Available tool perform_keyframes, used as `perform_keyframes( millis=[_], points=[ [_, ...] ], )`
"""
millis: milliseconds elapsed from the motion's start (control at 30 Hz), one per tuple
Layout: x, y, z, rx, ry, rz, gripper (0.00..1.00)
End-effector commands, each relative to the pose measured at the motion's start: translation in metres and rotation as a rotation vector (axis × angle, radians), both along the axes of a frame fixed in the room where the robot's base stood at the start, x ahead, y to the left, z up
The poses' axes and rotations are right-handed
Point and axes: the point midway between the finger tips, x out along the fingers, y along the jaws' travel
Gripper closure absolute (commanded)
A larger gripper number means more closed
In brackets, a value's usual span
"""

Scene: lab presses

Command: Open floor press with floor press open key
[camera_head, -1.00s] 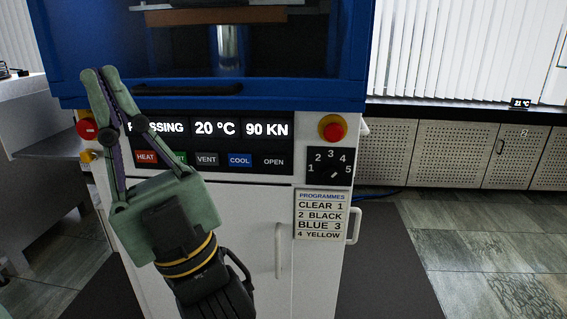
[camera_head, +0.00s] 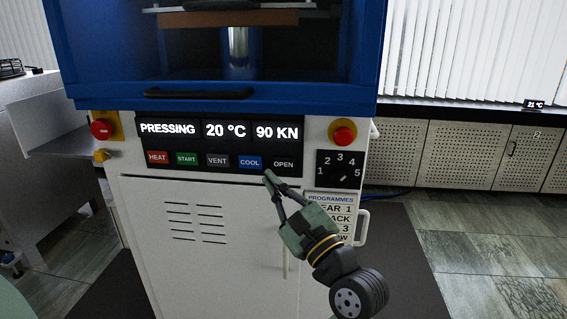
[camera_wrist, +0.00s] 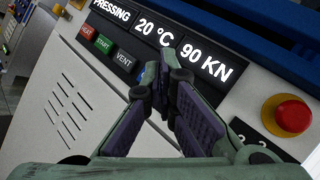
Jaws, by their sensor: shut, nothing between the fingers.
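The floor press (camera_head: 215,235) is a white cabinet with a blue upper frame. Its black panel reads PRESSING, 20 °C, 90 KN. Below the readout is a row of keys: HEAT, START, VENT, COOL and, at the right end, the dark OPEN key (camera_head: 284,164). My green gripper (camera_head: 268,175) is shut and empty, with its tips just below the keys, between COOL and OPEN in the head view. I cannot tell whether they touch the panel. In the wrist view my gripper (camera_wrist: 163,75) points at the panel and hides the OPEN key and most of COOL.
A red stop button (camera_head: 342,132) and a numbered dial (camera_head: 338,170) sit right of the keys. Another red button (camera_head: 101,129) is at the left. A programmes label (camera_head: 330,199) and handles are lower right. Perforated cabinets (camera_head: 460,153) stand behind.

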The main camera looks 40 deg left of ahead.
Motion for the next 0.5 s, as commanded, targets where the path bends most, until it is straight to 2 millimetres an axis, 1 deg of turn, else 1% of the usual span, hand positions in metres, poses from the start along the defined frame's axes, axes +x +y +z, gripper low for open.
perform_keyframes(
  millis=[33,133,500],
  points=[
    [0.0017,-0.0019,-0.0066,-0.001,0.063,0.029,1.00],
    [0.0028,-0.0043,-0.0142,-0.001,0.139,0.063,1.00],
    [0.0034,-0.0044,-0.0157,0.000,0.156,0.071,1.00]
  ],
)
